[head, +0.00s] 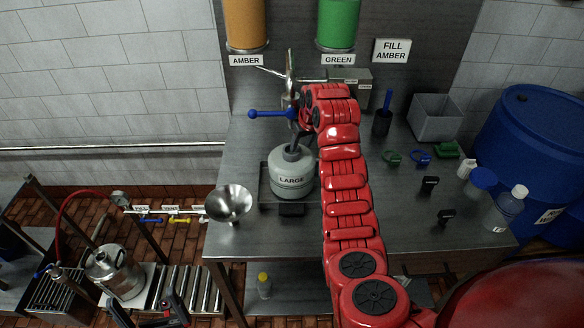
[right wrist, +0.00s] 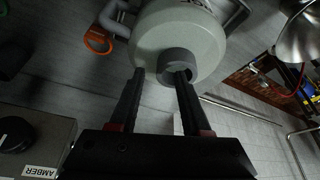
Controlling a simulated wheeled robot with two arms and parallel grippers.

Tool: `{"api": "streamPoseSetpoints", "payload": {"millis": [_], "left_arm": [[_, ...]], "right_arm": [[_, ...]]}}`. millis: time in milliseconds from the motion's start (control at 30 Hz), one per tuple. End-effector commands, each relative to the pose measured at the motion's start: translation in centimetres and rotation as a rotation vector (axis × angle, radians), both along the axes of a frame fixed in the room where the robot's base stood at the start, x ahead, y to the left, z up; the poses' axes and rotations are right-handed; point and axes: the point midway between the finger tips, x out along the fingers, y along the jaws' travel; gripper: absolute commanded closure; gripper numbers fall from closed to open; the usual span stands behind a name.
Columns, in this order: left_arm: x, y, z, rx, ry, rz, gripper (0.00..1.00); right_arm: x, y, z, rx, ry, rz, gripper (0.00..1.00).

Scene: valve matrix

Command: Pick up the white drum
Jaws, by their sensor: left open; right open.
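The white drum (head: 292,180), a pale squat vessel labelled LARGE, stands upright in a dark tray (head: 266,197) on the steel bench. In the right wrist view the drum (right wrist: 190,28) fills the top middle, with its grey neck (right wrist: 176,62) towards me. My right gripper (right wrist: 160,74) is open and empty, pointing at the neck. One finger overlaps the neck in the picture and the other lies left of it; contact cannot be told. In the head view my red right arm partly hides the drum's surroundings. My left gripper (head: 152,318) is open at the bottom left, away from the drum.
A steel funnel (head: 229,203) is left of the drum. A blue-handled lever (head: 270,113) and pipework stand above and behind it. Amber (head: 245,22) and green (head: 338,22) tanks hang at the back. Bottles and a grey bin (head: 436,118) occupy the right side.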

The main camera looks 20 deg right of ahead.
Motion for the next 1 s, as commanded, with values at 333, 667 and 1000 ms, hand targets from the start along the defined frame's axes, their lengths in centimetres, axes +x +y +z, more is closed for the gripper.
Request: {"api": "streamPoseSetpoints", "payload": {"millis": [333,667,1000], "left_arm": [[0.0,0.0,2.0,0.000,0.000,0.000,0.00],[0.0,0.0,1.9,0.000,0.000,0.000,0.00],[0.0,0.0,1.9,0.000,0.000,0.000,0.00]], "right_arm": [[1.1,0.1,-2.6,0.001,0.001,0.000,0.53],[1.1,0.2,-2.5,0.001,-0.001,0.000,0.83],[1.1,0.1,-2.5,0.000,-0.001,-0.001,1.00]]}}
